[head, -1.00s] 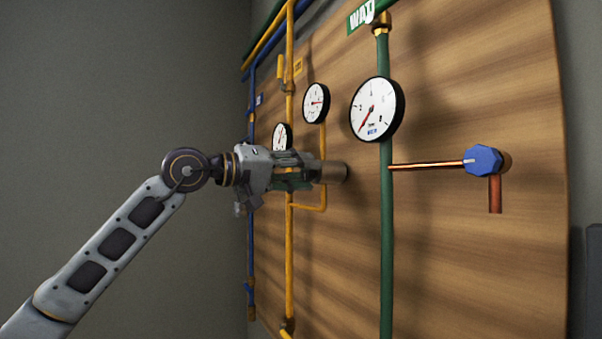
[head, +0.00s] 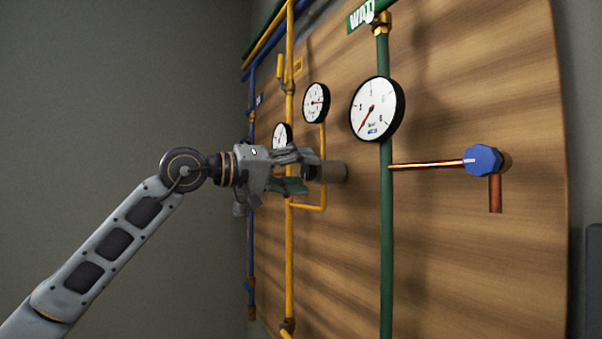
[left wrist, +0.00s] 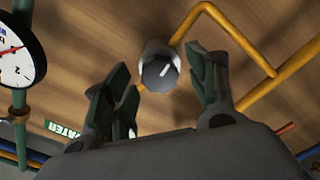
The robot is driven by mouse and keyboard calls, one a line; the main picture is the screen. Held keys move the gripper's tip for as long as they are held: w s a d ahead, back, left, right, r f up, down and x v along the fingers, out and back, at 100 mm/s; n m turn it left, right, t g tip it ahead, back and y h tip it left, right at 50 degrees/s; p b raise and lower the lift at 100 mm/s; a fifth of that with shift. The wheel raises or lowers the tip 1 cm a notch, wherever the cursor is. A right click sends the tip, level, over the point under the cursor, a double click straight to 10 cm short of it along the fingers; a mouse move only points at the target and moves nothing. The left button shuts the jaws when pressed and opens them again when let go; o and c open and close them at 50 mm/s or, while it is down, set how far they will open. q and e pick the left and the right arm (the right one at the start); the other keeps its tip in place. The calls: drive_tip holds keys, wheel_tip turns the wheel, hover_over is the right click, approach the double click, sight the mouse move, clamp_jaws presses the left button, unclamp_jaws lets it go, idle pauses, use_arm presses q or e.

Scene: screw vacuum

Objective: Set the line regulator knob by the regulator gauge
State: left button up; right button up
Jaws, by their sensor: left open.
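The regulator knob, a grey cylinder (head: 332,172), sticks out from the wooden board beside the yellow pipe loop. In the left wrist view the knob's round end (left wrist: 159,73) faces me and carries a white line mark. My left gripper (head: 309,172) is open. Its two fingers are spread on either side of the knob's end, with gaps showing in the wrist view. A white gauge (head: 316,103) on the yellow pipe sits above the knob, its red needle pointing right; its figures are too small to read. My right gripper is not in view.
A larger gauge (head: 377,109) is on the green pipe (head: 386,240) to the right. Another gauge (head: 282,136) is partly hidden behind my gripper. A blue valve knob (head: 482,160) with copper pipes is further right. Yellow pipes (head: 290,270) run close behind my gripper.

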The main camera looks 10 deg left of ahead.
use_arm(q)
drive_tip(key=v, duration=1.1)
drive_tip(key=shift+s+a, duration=0.2)
drive_tip(key=shift+a, duration=0.1)
drive_tip(key=shift+n, duration=0.3)
